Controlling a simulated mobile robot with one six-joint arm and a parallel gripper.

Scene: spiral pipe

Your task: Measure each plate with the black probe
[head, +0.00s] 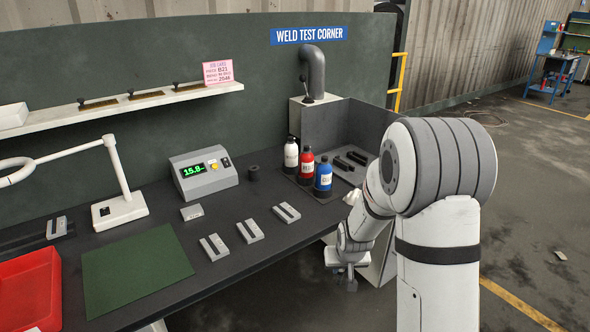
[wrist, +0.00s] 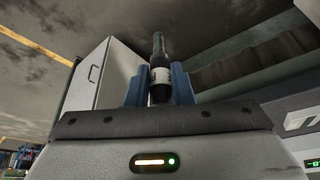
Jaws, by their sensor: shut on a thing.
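In the wrist view my gripper (wrist: 161,80) has its blue fingers shut on a black probe (wrist: 159,50) with a pale band. In the head view my arm hangs over the right front edge of the bench, and the probe is too small to make out there. Three grey plates with dark stripes lie in a slanting row on the bench: a near one (head: 214,246), a middle one (head: 250,231) and a far one (head: 287,213). My gripper is to their right, apart from them. A grey gauge (head: 204,173) behind them shows green digits, about 15.8.
A small grey block (head: 192,212) and a black cylinder (head: 253,174) sit near the gauge. Several bottles (head: 306,167) stand at the right. A lamp (head: 120,200), green mat (head: 135,270), red bin (head: 30,292) and another striped piece (head: 57,228) are at the left.

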